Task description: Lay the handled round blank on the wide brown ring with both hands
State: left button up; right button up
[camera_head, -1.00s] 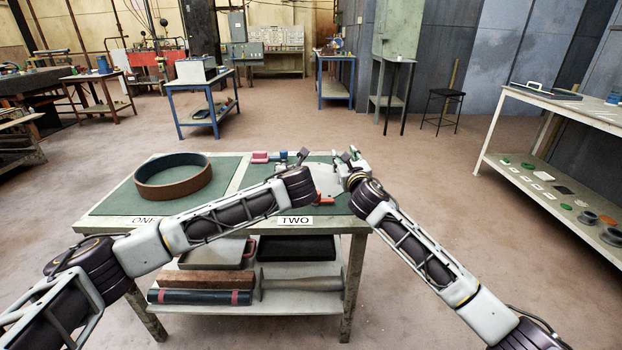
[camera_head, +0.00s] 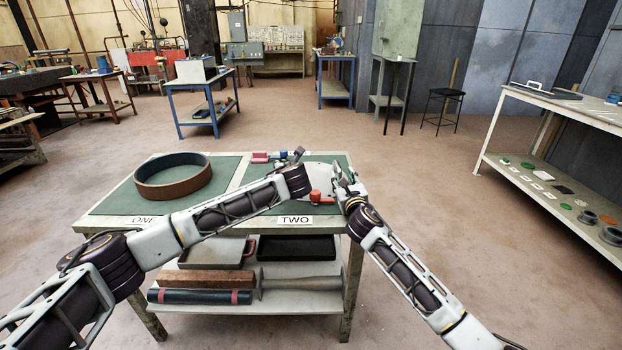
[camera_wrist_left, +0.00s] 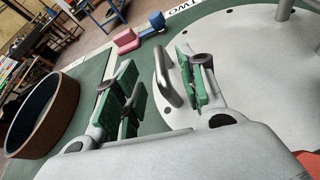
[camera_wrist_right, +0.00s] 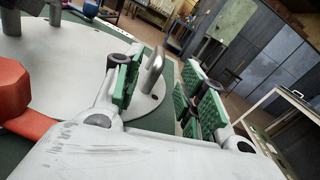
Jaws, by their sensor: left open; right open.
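The wide brown ring (camera_head: 173,190) lies on the green mat at the table's left; it also shows in the left wrist view (camera_wrist_left: 45,125). The pale grey round blank (camera_head: 322,184) lies flat on the right-hand mat, marked TWO, partly hidden by my arms. My left gripper (camera_head: 297,156) is open at its left side; in the left wrist view a bent metal handle (camera_wrist_left: 166,78) stands between the green-padded fingers. My right gripper (camera_head: 343,174) is open at the blank's right side; in the right wrist view another handle (camera_wrist_right: 154,70) stands between its fingers.
A red clamp-like part (camera_head: 318,198) is at the blank's near side. A pink block (camera_head: 260,157) and a blue piece (camera_head: 281,157) lie behind the left gripper. The lower shelf (camera_head: 240,308) holds trays and bars. Floor around the table is clear.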

aim_at(341, 172)
pick_arm(q)
jog(key=shift+x, duration=3.55)
pick_arm(e)
jog(key=shift+w+a+f, duration=0.1)
jog(key=shift+w+a, duration=0.1)
jog(key=shift+w, duration=1)
jog(key=shift+w+a+r, duration=0.1)
jog(key=shift+w+a, duration=0.15)
jog(key=shift+w, duration=1)
jog(key=shift+w+a+f, duration=0.1)
jog(key=shift+w+a, duration=0.1)
jog(key=shift+w, duration=1)
pick_arm(q)
jog(key=shift+a, duration=0.1)
grip_shut()
pick_arm(e)
grip_shut()
pick_arm(q)
jog(key=shift+a, duration=0.2)
pick_arm(e)
jog(key=shift+d, duration=0.1)
